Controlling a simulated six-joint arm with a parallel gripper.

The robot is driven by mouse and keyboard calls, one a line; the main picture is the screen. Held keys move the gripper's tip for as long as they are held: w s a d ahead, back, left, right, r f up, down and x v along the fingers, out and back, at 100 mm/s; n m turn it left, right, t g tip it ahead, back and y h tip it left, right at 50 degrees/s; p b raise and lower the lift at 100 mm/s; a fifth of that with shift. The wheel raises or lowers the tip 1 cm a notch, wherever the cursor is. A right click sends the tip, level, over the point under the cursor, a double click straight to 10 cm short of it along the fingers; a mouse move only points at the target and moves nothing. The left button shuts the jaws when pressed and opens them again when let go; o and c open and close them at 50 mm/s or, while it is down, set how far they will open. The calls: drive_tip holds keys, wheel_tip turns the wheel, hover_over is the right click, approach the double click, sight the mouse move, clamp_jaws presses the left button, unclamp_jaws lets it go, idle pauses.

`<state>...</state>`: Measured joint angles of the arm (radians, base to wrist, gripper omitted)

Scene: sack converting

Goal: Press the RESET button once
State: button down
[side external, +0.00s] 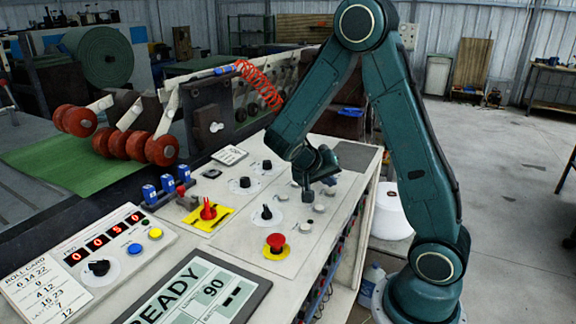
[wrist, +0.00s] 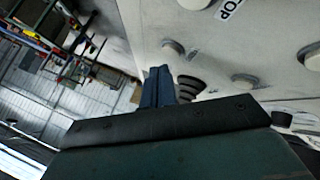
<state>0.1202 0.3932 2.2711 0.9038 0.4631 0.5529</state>
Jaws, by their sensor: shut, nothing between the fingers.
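My gripper (side external: 308,196) points down just above the console's grey buttons, with its fingers together and nothing between them. In the wrist view the closed fingertips (wrist: 158,76) are close to a pale round button (wrist: 173,48); I cannot tell whether they touch. Other pale buttons (wrist: 245,80) lie to the right. In the side view, grey buttons (side external: 306,228) sit on the console near the gripper. No RESET label is legible, so I cannot tell which button is RESET.
The sloping console (side external: 235,262) carries a red mushroom button (side external: 276,242) on a yellow plate, a red rotary switch (side external: 208,211), black knobs (side external: 267,212) and a READY display (side external: 195,295). A yellow button (side external: 155,234) and a blue button (side external: 135,249) are at left.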

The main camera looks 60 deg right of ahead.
drive_tip(key=shift+r, duration=0.1)
drive_tip(key=shift+r, duration=2.4)
drive_tip(key=s+a+r+n+t+y, duration=0.2)
drive_tip(key=s+a+r+n+y, duration=0.1)
drive_tip(key=a, duration=0.4)
drive_tip(key=s+a+r+n+t+y, duration=0.3)
drive_tip(key=a+n, duration=0.2)
drive_tip(key=a, duration=0.3)
drive_tip(key=s+a+r+n+t+y, duration=0.2)
drive_tip(key=s+a+r+n+t, duration=0.1)
drive_tip(key=a, duration=0.4)
drive_tip(key=shift+s+a+n+y, duration=0.15)
drive_tip(key=shift+s+n+y, duration=0.2)
drive_tip(key=shift+n, duration=0.45)
drive_tip(key=shift+w, duration=0.1)
